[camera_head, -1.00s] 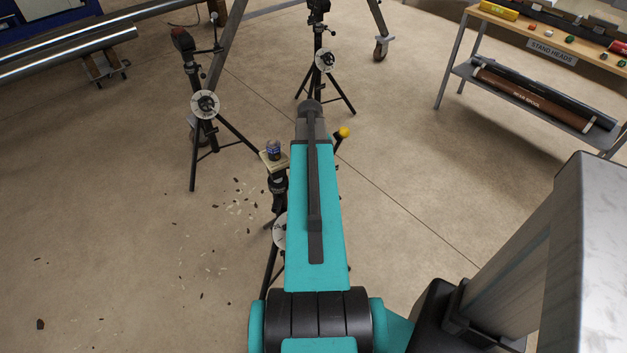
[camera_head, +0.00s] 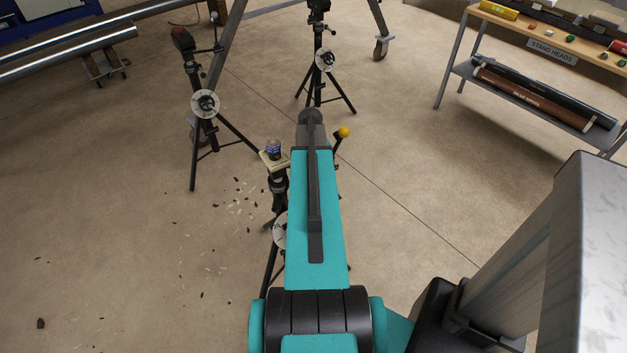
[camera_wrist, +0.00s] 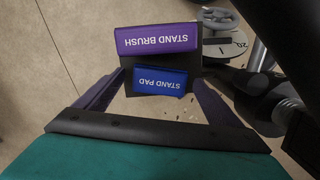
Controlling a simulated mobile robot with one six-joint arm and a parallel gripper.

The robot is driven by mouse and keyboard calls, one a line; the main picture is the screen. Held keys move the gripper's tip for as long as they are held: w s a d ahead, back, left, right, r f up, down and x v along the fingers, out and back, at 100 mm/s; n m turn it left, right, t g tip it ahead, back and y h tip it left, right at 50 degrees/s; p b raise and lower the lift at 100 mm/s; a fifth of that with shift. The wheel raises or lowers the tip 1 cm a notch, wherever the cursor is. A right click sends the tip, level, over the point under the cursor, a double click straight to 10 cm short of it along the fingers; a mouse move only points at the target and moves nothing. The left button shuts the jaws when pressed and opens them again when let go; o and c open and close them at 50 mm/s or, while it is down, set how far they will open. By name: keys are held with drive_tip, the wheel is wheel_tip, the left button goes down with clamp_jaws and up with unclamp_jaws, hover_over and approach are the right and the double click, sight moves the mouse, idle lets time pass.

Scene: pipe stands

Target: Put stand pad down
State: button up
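The stand pad (camera_wrist: 160,83) is a blue block whose white label reads upside down in the wrist view. Just above it in that view is a purple stand brush (camera_wrist: 157,38), also labelled upside down. Both sit against a dark holder (camera_wrist: 193,71). My gripper (camera_wrist: 158,79) has its two dark fingers set wide apart, one to each side of the pad, with bare floor showing between them near the palm. The fingers look clear of the pad, though contact at the tips is hard to judge.
Other tripods stand at the left (camera_head: 205,104) and back (camera_head: 325,60). A shelf table (camera_head: 545,48) is at the right. Debris lies on the floor left; open floor lies right.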

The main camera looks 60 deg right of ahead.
drive_tip(key=shift+r, duration=0.25)
wheel_tip(320, 180, up, 12)
drive_tip(key=w+d, duration=0.1)
drive_tip(key=shift+b, duration=0.4)
idle(0.4)
drive_tip(key=shift+f, duration=0.1)
idle(0.6)
